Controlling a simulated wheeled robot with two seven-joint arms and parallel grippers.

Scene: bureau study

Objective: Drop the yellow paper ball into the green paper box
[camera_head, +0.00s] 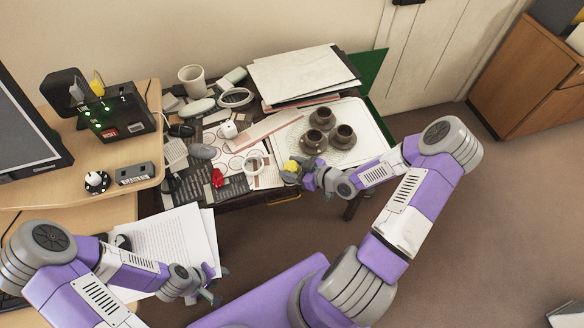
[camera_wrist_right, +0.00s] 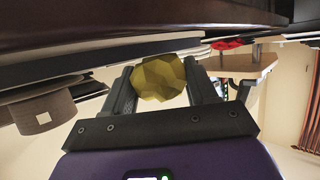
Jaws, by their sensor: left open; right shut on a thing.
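The yellow paper ball (camera_head: 290,166) is at the front edge of the cluttered desk in the head view. My right gripper (camera_head: 295,172) is shut on it. In the right wrist view the faceted ball (camera_wrist_right: 160,78) sits between the two dark fingers. A green surface (camera_head: 372,72) shows behind the desk's right end, partly hidden by papers and a white tray; it looks like the green paper box, but its opening is not visible. The ball is apart from it, to its lower left. My left gripper (camera_head: 215,287) is open and empty at lower left, beside printed sheets.
A white tray (camera_head: 372,150) with several dark cups stands right of the ball. Stacked papers (camera_head: 300,72) lie at the back. Floor is open to the right.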

